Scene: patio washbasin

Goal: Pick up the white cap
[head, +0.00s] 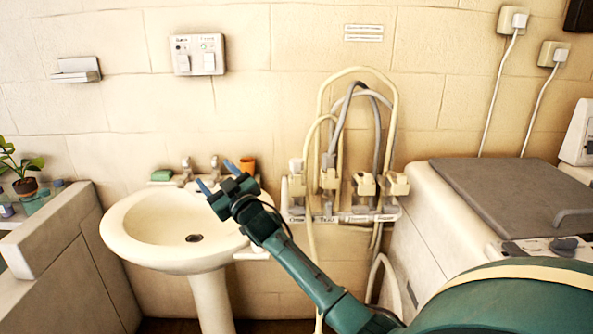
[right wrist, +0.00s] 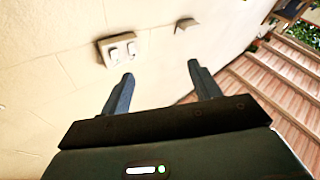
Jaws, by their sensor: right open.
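No white cap can be made out with certainty. A small whitish piece (head: 296,166) stands at the left end of the hose rack (head: 345,214) on the wall, but I cannot tell whether it is the cap. My right gripper (head: 216,176) is open and empty, raised in front of the washbasin, left of the rack. In the right wrist view its two blue fingers (right wrist: 160,70) are spread apart with nothing between them. My left gripper is not in view.
The white pedestal washbasin (head: 122,231) has taps (head: 187,167), a green sponge (head: 161,175) and an orange-brown cup (head: 248,164) at its back. A cabinet with a grey lid (head: 500,190) stands at right. A switch box (right wrist: 118,50) is on the wall.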

